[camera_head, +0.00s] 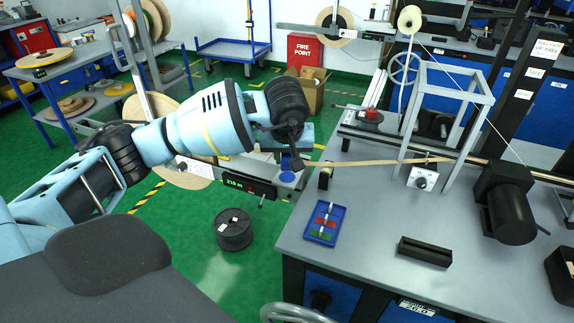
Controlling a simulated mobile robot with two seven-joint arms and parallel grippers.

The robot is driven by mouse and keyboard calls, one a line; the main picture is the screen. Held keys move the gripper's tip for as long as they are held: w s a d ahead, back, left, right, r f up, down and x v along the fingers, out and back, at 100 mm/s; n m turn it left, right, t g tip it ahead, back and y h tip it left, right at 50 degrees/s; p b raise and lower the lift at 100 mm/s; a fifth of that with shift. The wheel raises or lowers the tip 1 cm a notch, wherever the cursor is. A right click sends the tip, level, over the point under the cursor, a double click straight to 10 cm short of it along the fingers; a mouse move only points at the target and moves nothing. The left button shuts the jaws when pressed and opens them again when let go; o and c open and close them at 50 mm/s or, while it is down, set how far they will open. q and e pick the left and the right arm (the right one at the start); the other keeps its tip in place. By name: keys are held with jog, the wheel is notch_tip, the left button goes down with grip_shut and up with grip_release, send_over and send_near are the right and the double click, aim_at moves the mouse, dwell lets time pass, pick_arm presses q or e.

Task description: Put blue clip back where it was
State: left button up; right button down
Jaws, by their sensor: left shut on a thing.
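My left gripper (297,160) reaches in from the left and points down near the left edge of the grey workbench, above and left of the blue tray. It is shut on a small dark blue piece, which looks like the blue clip (298,165); the fingers and wrist hide much of it. The blue tray (340,212) lies on the bench and holds small red, green and whitish pieces. A tan tape strand (375,162) runs across the bench close to the gripper's right. My right gripper is not in view.
The grey bench (365,265) is clear around the tray, with a black slotted block (425,252) to its right. A metal frame (455,95) and a black motor (510,205) stand farther right. A digital readout (235,184) sits below the left arm. A black spool (233,230) is on the floor.

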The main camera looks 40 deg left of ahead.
aim_at(287, 166)
pick_arm(q)
jog(key=shift+w+a, duration=0.15)
jog(key=shift+w, duration=0.15)
notch_tip(287, 166, down, 4)
jog(key=shift+r, duration=0.25)
jog(key=shift+f, duration=0.1)
jog(key=shift+f, duration=0.15)
jog(key=o, duration=1)
jog(key=shift+o, duration=0.2)
jog(key=shift+r, duration=0.2)
